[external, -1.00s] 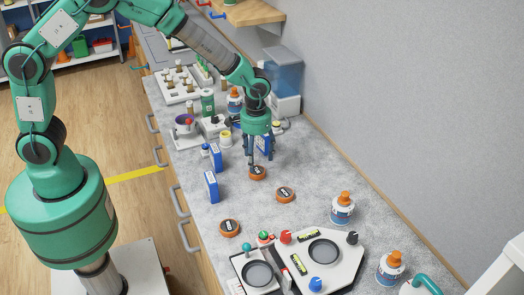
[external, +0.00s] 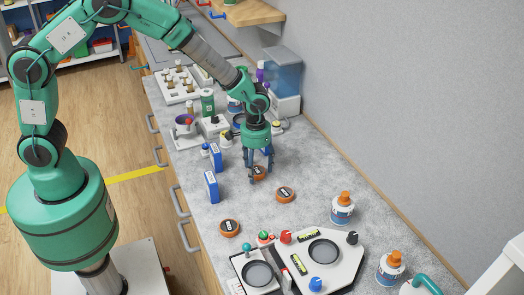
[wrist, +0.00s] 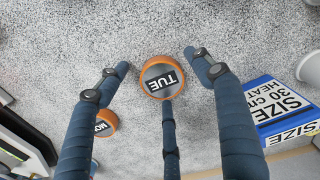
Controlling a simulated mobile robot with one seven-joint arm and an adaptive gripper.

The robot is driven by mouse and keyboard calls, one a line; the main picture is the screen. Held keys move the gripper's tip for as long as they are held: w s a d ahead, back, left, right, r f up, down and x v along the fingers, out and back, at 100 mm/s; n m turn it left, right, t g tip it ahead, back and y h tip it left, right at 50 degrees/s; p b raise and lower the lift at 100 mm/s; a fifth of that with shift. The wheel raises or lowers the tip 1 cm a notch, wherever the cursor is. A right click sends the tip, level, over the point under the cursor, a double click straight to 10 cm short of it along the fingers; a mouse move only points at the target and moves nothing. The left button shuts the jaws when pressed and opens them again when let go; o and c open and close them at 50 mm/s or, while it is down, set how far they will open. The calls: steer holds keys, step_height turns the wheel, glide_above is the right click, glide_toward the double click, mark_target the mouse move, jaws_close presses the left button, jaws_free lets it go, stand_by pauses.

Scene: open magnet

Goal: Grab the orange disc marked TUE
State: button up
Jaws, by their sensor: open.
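The orange disc marked TUE (wrist: 162,77) has a dark top and lies flat on the grey counter. In the external view this disc (external: 259,173) is partly hidden by my fingers. My gripper (external: 261,176) points down over it, open and empty. In the wrist view my gripper (wrist: 156,62) has one finger to the left of the disc and one to its right, both apart from it. A third finger reaches the disc's lower edge in the picture; I cannot tell whether it touches.
A disc marked MON (wrist: 104,122) lies beside my left-hand finger in the wrist view. Another orange disc (external: 229,228) lies nearer the cabinet edge. Blue boxes (external: 211,187) stand left of the gripper.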

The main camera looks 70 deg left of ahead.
mark_target(256, 170)
stand_by(0.4)
steer(key=c, duration=1.2)
steer(key=shift+r, duration=0.15)
step_height(256, 170, up, 10)
steer(key=shift+f+p, duration=0.1)
steer(key=shift+p, duration=0.65)
